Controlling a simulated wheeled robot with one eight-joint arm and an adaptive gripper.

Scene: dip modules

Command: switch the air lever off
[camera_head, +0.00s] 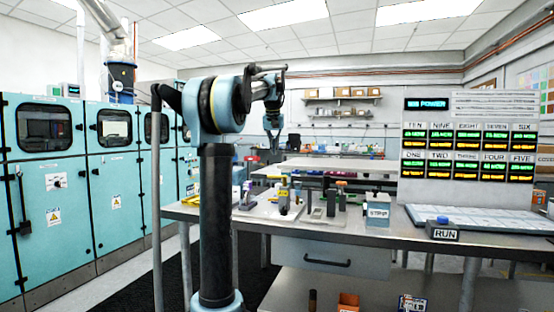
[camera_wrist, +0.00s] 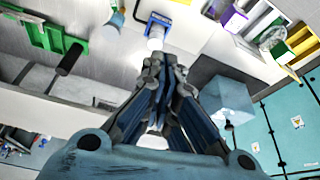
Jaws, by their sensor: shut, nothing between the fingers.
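My gripper (camera_head: 273,128) hangs above the back part of the workbench (camera_head: 385,228), behind my arm column in the head view. In the wrist view the fingers (camera_wrist: 162,66) are drawn together with nothing between them. A green bracket with a dark rounded handle (camera_wrist: 70,60) lies to their left and looks lever-like; I cannot tell for sure that it is the air lever. A blue and white fitting (camera_wrist: 156,32) shows just beyond the fingertips, apparently apart from them. No label reading air is legible.
Several small fixtures, including a yellow one (camera_head: 284,202), stand on the bench. A STOP block (camera_head: 378,211) and a RUN block (camera_head: 444,232) are farther right, near a display panel (camera_head: 467,145). Teal cabinets (camera_head: 52,200) line the left.

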